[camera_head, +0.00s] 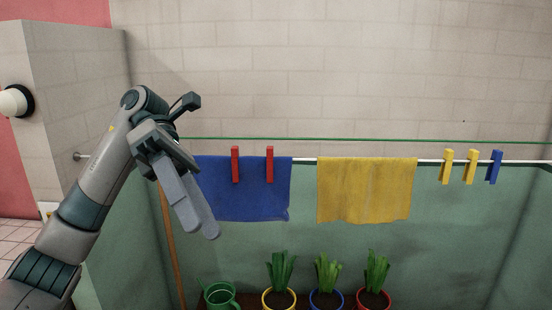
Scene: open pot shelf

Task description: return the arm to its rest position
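My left arm comes in from the lower left, and its gripper (198,226) hangs with its two grey fingers pointing down and slightly right. The fingers overlap in the picture, so I cannot tell whether there is a gap between them. No object shows in them. The gripper appears in front of the left edge of a blue cloth (245,200); I cannot tell how far apart they are. My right gripper is out of view.
Two red pegs (235,165) are on the blue cloth, beside a yellow cloth (366,190). Two yellow pegs (446,167) and a blue peg (494,167) sit on the line at right. Potted plants (326,285) and a green mug-shaped can (221,296) stand below. A wall corner (70,90) is at left.

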